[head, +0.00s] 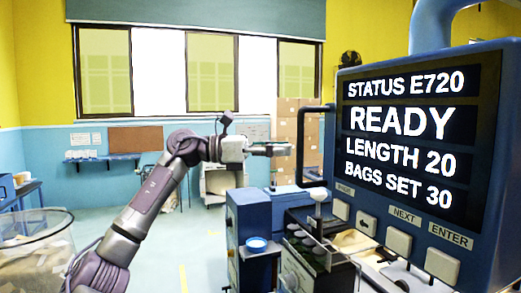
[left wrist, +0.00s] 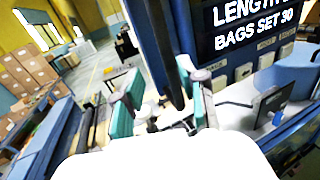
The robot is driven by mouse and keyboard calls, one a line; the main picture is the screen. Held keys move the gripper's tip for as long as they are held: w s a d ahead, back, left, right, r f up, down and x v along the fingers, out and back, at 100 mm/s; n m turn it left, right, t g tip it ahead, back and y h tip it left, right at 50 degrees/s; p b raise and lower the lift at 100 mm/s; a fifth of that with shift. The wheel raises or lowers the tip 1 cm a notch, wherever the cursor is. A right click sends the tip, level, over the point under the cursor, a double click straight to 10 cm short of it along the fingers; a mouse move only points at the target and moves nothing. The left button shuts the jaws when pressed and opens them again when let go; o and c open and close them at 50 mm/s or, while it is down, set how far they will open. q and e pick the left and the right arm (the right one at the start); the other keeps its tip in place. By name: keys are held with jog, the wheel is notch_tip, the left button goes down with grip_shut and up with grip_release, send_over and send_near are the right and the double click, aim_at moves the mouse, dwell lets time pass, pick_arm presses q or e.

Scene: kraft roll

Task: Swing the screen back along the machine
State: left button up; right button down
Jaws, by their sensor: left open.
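The screen (head: 415,130) is a large dark blue panel at the right of the head view, reading STATUS E720, READY, LENGTH 20, BAGS SET 30. Its front is turned toward me. A dark bar handle (head: 300,140) stands out from its left edge. My left gripper (head: 289,149) is level with the handle, at its left side. In the left wrist view the gripper (left wrist: 162,105) is open, with teal pads on its fingers, and the handle (left wrist: 160,45) rises just beyond the gap between them. I cannot tell whether they touch. My right gripper is not in view.
The blue machine (head: 258,225) stands below the screen, with a row of buttons (head: 398,243) under the display. Stacked cardboard boxes (head: 290,125) are at the back. The floor between is clear.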

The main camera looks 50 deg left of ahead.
pick_arm(q)
jog(key=shift+v, duration=2.55)
